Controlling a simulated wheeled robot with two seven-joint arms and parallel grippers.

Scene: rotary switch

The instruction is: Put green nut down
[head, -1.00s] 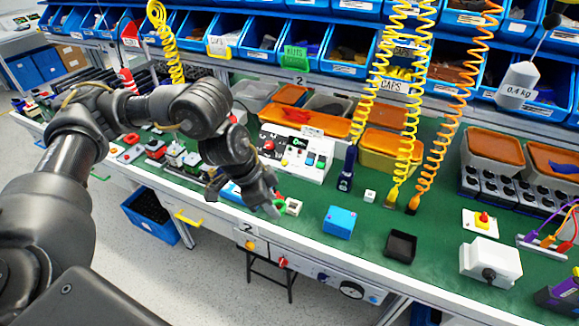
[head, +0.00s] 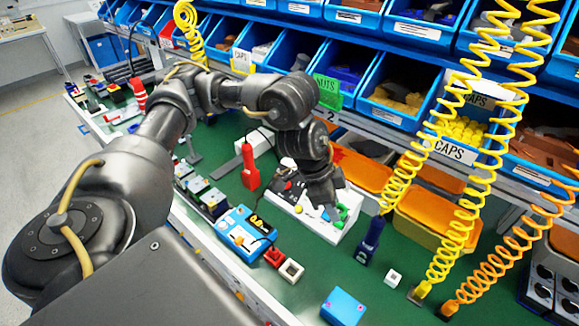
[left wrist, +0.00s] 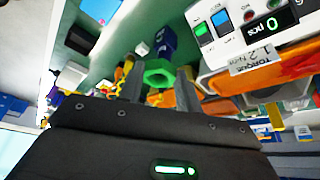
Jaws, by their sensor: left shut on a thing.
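The green nut (left wrist: 158,72) is a hexagonal ring, held between the two fingers of my left gripper in the left wrist view (left wrist: 152,88). In the head view my left gripper (head: 328,208) hangs above the white control box, its fingertips partly lost against it. A small green patch beside the fingertips cannot be told clearly as nut or button. My right gripper shows in neither view.
The white control box (head: 315,232) stands on the green bench under my left gripper. Orange-lidded bins (head: 440,222) stand behind.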

